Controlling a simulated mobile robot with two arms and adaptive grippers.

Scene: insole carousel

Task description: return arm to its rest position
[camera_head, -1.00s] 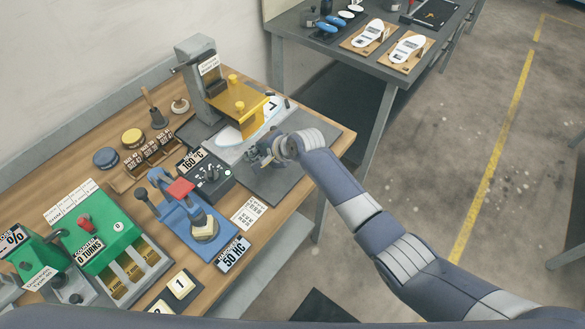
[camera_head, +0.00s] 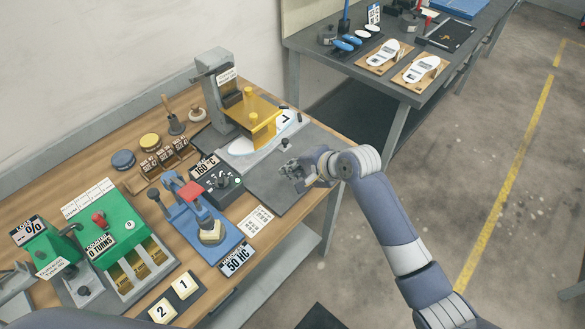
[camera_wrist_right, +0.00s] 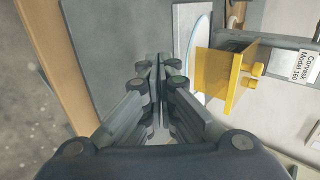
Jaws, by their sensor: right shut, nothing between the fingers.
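My right gripper (camera_head: 298,172) is above the dark grey plate (camera_head: 262,180) near the bench's right edge. In the right wrist view its fingers (camera_wrist_right: 158,62) are closed together with nothing between them. Past the fingertips are the dark plate (camera_wrist_right: 115,50) and the edge of a white board with a blue outline (camera_wrist_right: 188,25). My right arm comes in from the lower right. My left gripper is not in view.
A press with a yellow clamp (camera_head: 252,112) stands close behind the gripper. A blue tester (camera_head: 205,215), a green machine (camera_head: 115,240) and a 160 °C control box (camera_head: 222,185) share the wooden bench. A second grey table (camera_head: 350,62) holds white insoles. The floor at right is clear.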

